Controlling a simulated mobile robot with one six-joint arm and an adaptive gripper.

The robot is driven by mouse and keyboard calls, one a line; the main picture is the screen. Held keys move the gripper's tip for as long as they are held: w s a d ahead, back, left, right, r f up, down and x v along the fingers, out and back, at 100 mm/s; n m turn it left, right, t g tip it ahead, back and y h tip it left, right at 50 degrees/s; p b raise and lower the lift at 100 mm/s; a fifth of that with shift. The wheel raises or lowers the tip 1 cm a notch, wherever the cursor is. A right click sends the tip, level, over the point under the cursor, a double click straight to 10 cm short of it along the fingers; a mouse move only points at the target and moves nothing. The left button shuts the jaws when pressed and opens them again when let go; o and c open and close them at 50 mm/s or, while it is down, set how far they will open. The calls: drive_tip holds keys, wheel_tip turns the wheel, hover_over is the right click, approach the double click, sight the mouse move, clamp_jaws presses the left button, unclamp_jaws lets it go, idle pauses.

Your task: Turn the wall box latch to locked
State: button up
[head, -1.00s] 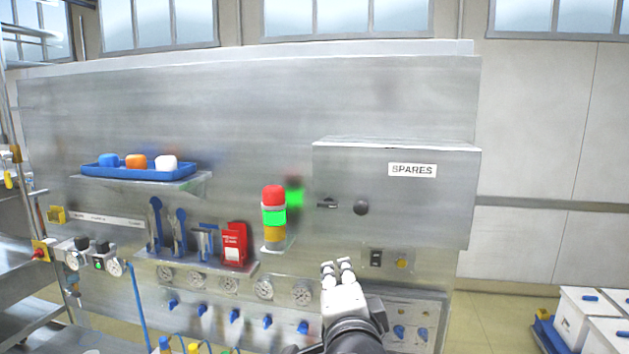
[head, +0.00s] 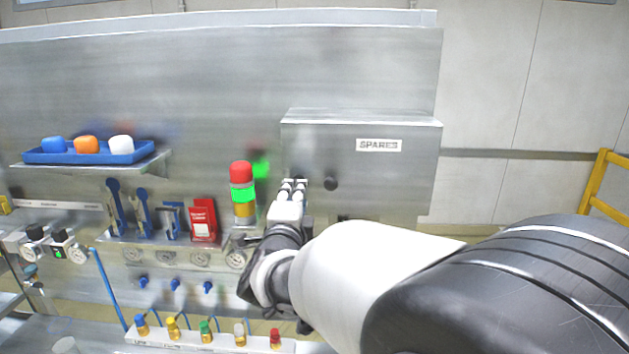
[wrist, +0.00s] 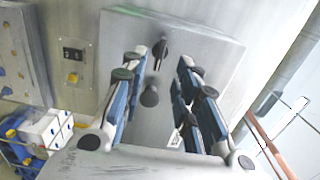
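The grey wall box (head: 400,180) with a SPARES label is mounted on the panel; its door face also fills the middle of the wrist view (wrist: 205,50). In the wrist view, the dark latch (wrist: 160,50) is between and just beyond my fingertips, with a round black knob (wrist: 149,96) beside it. The knob shows in the head view (head: 330,183). My gripper (head: 292,184) is in front of the latch at the box's left side and mostly hides it there. Its fingers are apart, with nothing held. Contact with the latch cannot be told.
A red, green and amber stack light (head: 242,190) stands close left of my gripper. A blue tray (head: 85,156) with coloured blocks sits on a shelf further left. A red card holder (head: 203,218) and hanging tools are below it. Bare panel lies above the box.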

drive_tip(key=w+p, duration=0.1)
drive_tip(key=w, duration=0.4)
drive_tip(key=shift+w+d, duration=0.1)
drive_tip(key=shift+w, duration=0.3)
drive_tip(key=shift+c, duration=0.3)
clamp_jaws()
